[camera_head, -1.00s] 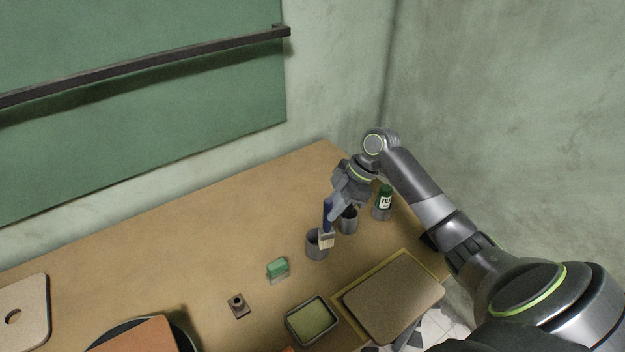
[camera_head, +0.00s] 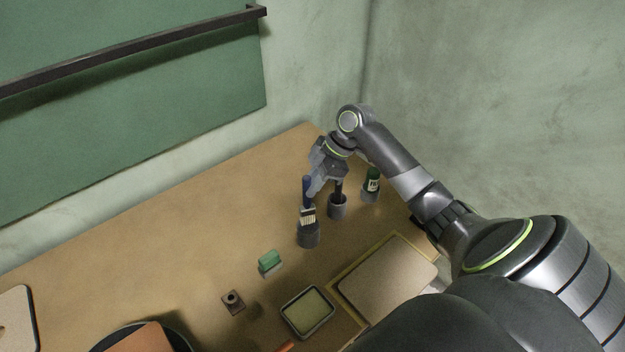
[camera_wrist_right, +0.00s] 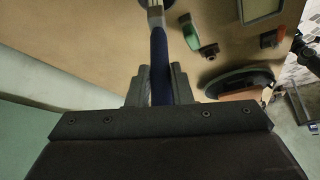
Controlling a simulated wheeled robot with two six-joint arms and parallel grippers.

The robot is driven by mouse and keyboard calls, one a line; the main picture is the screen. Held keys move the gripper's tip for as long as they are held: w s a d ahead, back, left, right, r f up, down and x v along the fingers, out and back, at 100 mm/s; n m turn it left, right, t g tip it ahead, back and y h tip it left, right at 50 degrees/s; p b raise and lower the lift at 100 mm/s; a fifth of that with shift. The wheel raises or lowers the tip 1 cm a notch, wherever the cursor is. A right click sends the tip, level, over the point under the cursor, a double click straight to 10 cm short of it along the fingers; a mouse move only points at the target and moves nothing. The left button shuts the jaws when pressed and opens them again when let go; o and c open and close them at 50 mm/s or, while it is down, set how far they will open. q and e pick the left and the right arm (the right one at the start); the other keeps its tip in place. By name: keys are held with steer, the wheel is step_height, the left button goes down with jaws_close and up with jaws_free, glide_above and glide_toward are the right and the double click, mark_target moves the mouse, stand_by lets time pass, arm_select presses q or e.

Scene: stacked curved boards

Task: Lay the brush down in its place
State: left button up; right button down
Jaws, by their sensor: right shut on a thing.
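The brush (camera_head: 306,193) has a blue handle and pale bristles that point down. My right gripper (camera_head: 314,189) is shut on its handle. The bristles show just above a dark grey cup (camera_head: 308,236); I cannot tell whether they touch its rim. In the right wrist view, the blue handle (camera_wrist_right: 159,65) lies between the fingers of my right gripper (camera_wrist_right: 158,82), with the metal band at the top edge. My left gripper is not in view.
A second grey cup (camera_head: 338,209) with a dark handle in it and a green-capped bottle (camera_head: 371,186) stand behind. A green-topped block (camera_head: 269,261), a small brown block (camera_head: 233,302), a shallow tray (camera_head: 308,312) and a board (camera_head: 390,278) lie in front. The left tabletop (camera_head: 170,240) has free room.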

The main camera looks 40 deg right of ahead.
mark_target(312, 206)
step_height(312, 206, down, 6)
steer(key=b, duration=0.4)
steer(key=shift+s+f+b, duration=0.1)
steer(key=shift+f+b, duration=0.2)
steer(key=shift+f, duration=0.05)
steer(key=shift+f+b, duration=0.35)
steer(key=shift+f, duration=0.2)
steer(key=c, duration=1.2)
jaws_free()
steer(key=shift+c, duration=0.2)
steer(key=b+v, duration=0.3)
steer(key=v, duration=1.4)
steer(key=shift+r+b, duration=0.2)
steer(key=shift+b, duration=0.2)
